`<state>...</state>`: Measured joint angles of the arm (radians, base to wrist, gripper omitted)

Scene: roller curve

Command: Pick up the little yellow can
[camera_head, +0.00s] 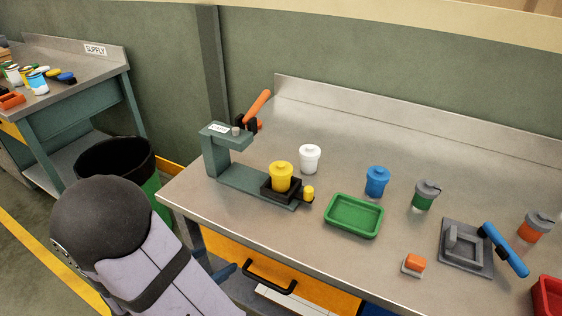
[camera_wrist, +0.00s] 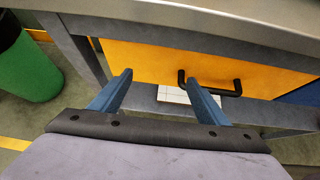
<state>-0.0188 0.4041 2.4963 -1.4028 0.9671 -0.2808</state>
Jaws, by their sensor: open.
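A yellow can (camera_head: 282,177) with a lid stands upright in a black holder on the green base of a press-like fixture (camera_head: 232,175). A much smaller yellow piece (camera_head: 308,192) sits at the right end of that base, beside the holder. My gripper (camera_wrist: 157,84) is open and empty. In the wrist view its two blue fingers are spread in front of the bench's yellow drawer, below the bench top. In the head view it is mostly hidden behind my arm, and no yellow can shows in the wrist view.
The metal bench (camera_head: 190,195) has a front edge between my gripper and the can. A white can (camera_head: 310,158), blue can (camera_head: 377,181) and green tray (camera_head: 353,230) stand nearby. The yellow drawer (camera_wrist: 140,60) has a black handle (camera_wrist: 210,90). A green bin (camera_wrist: 25,70) stands left.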

